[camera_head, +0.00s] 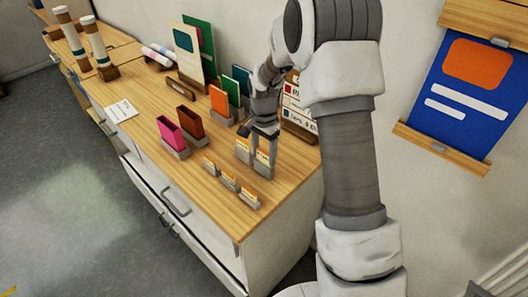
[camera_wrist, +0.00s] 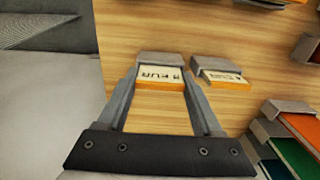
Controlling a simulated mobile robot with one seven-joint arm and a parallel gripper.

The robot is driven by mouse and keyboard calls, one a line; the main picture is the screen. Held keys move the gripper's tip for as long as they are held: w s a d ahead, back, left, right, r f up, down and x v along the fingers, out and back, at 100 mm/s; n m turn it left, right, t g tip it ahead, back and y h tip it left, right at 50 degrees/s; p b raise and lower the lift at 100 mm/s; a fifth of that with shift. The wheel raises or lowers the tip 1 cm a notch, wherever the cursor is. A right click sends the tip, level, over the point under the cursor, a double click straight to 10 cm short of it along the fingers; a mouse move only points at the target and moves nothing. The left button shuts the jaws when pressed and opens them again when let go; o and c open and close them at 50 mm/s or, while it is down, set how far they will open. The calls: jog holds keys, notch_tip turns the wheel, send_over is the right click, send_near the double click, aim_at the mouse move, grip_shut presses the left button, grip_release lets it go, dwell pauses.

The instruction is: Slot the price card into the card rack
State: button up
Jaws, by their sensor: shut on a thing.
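My gripper (camera_head: 263,143) is over the right part of the wooden table. In the wrist view its two fingers (camera_wrist: 160,80) are shut on the sides of a white price card (camera_wrist: 160,73) with dark lettering and an orange edge. The card's far end meets a grey card rack (camera_wrist: 160,58), which also shows in the head view (camera_head: 264,171). The card looks upright in or at the rack's slot; I cannot tell how deep it sits. A second grey holder (camera_wrist: 215,65) with a similar card (camera_wrist: 222,77) stands beside it, apart from my fingers.
Several small card holders (camera_head: 228,182) line the table's front edge. Pink (camera_head: 170,132) and brown (camera_head: 190,121) holders stand to the left. Orange (camera_head: 219,101) and green (camera_head: 233,92) cards stand behind, and a lettered board (camera_head: 295,108) is close behind my gripper.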

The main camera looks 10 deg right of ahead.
jog(key=shift+f, duration=0.1)
jog(key=shift+f+b, duration=0.5)
jog(key=shift+f, duration=0.05)
jog(key=o, duration=1.3)
jog(key=shift+o, duration=0.2)
jog(key=shift+r+p, duration=1.8)
jog(key=shift+r, duration=1)
jog(key=s+a+r, duration=0.1)
jog(key=s+a, duration=0.3)
jog(key=a, duration=0.2)
